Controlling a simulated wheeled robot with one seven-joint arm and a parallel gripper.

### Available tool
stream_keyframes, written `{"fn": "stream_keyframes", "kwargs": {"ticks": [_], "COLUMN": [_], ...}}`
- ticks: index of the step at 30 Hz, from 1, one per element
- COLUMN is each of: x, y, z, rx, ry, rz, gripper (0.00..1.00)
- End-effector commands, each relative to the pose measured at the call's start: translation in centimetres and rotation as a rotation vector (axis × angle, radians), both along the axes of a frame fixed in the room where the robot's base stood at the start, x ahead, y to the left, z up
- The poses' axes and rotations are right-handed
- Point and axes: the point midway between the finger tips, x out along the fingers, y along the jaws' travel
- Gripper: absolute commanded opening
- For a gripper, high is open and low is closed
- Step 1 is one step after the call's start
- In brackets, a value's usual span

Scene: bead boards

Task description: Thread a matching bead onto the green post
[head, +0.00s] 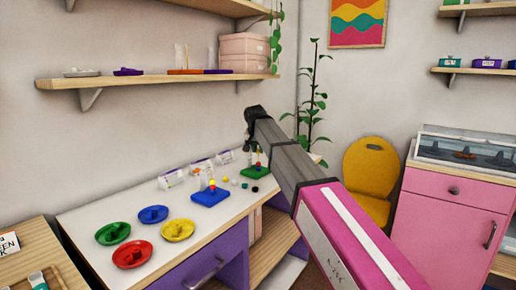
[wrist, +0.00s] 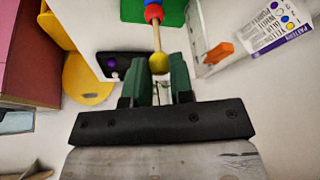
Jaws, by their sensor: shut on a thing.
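In the wrist view my gripper (wrist: 159,70) has its dark green fingers shut on a yellow bead (wrist: 159,63). The bead is at the near end of a pale wooden post (wrist: 156,38). I cannot tell whether the bead is around the post or just in line with its tip. A red bead (wrist: 153,12) is on that post, with blue beyond it, by the green board (wrist: 133,10). In the head view the green board (head: 247,172) stands at the back right of the white table. My fingertips are hard to make out there.
A blue board (head: 210,197) with beaded posts stands left of the green one. Several loose beads (head: 234,182) lie between them. A pattern card (wrist: 283,20) stands beside the green board.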

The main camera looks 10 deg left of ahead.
Motion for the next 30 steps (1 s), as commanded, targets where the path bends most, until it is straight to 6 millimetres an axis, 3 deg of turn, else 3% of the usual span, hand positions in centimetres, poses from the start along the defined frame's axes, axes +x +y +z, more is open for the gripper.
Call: {"fn": "stream_keyframes", "kwargs": {"ticks": [18, 19, 21, 30], "x": [0.0, 0.0, 0.0, -0.04], "y": [0.0, 0.0, 0.0, 0.0], "z": [-0.87, -0.87, -0.87, -0.8], "rx": [0.001, 0.001, 0.001, 0.0], "ry": [-0.001, -0.001, -0.001, -0.001], "rz": [0.0, 0.0, 0.0, 0.0], "gripper": [0.0, 0.28, 0.51, 0.51]}}
